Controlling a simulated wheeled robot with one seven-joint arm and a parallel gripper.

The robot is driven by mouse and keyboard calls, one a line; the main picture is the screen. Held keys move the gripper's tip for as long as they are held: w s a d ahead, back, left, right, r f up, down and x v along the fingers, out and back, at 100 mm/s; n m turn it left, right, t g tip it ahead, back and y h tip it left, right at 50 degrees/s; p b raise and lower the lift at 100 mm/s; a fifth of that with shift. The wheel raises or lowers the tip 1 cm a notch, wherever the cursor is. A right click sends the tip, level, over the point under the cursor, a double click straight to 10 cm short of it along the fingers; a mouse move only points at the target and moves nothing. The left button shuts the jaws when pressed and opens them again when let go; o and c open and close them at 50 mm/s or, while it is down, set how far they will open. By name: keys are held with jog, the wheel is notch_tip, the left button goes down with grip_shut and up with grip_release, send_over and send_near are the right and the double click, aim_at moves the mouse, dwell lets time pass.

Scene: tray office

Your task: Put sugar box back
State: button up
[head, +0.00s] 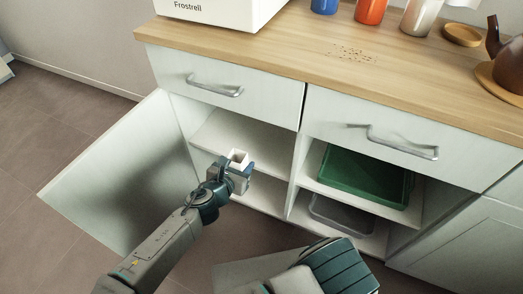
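A small white box (238,157), which looks like the sugar box, shows at the end of my arm. My gripper (241,168) appears shut on it, with the box's pale top and edges sticking up; its lower part is hidden by the gripper. The gripper is in front of the open left cabinet (235,133), near its shelf level. From this view I cannot tell whether the box touches the shelf. The shelf's visible part is bare.
The left cabinet door (125,175) stands wide open beside my arm. The right compartment holds a green tray (365,176) above a grey tray (340,216). Drawers with handles (214,86) are shut above. Brown crumbs (352,54) lie on the counter (300,55).

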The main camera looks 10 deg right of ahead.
jog(key=shift+w+d+f, duration=0.15)
jog(key=shift+w+f, duration=0.05)
jog(key=shift+f, duration=0.3)
jog(key=r+b+x, duration=0.1)
jog(key=b+x, duration=0.1)
jog(key=x, duration=0.4)
jog(key=r+b+x, duration=0.1)
jog(key=b+x, duration=0.2)
jog(key=x, duration=0.2)
jog(key=d+r+b+x, duration=0.1)
jog(key=b+x, duration=0.2)
jog(key=x, duration=0.3)
jog(key=shift+w+d+f, duration=0.1)
jog(key=shift+w+d, duration=0.1)
jog(key=shift+w, duration=0.4)
jog(key=o, duration=1.1)
jog(key=shift+c, duration=0.2)
